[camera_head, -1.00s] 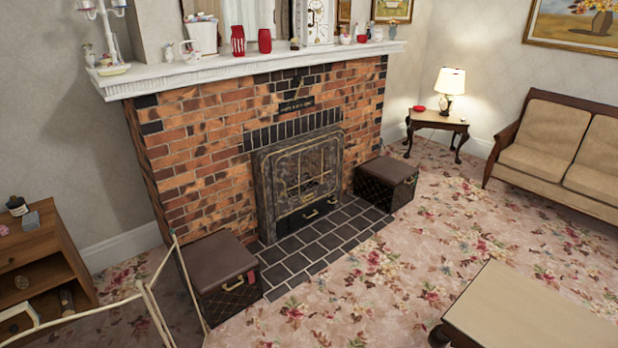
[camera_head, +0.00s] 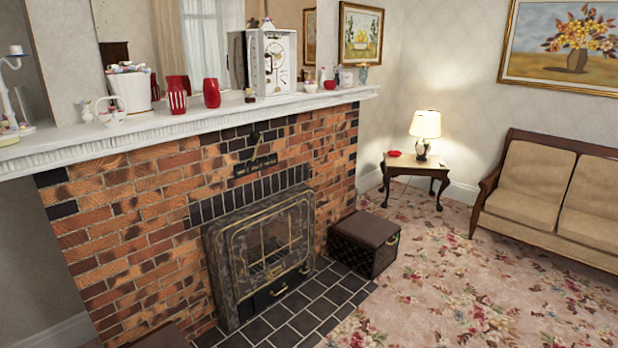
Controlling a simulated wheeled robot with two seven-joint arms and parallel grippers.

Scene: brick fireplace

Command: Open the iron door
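The iron door (camera_head: 268,246) is set in the brick fireplace, in the lower middle of the head view. It has a dark mottled frame with brass-coloured trim and bars, and it looks shut. A small handle shows on the dark lower panel (camera_head: 277,291) below it. Neither of my grippers is in view, so I cannot see their state.
A dark box (camera_head: 364,245) stands right of the fireplace, and part of another (camera_head: 165,337) shows at the lower left. Dark hearth tiles (camera_head: 306,318) lie in front. The floral carpet (camera_head: 450,280) is clear to the right. A side table (camera_head: 415,175) and sofa (camera_head: 552,200) stand beyond.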

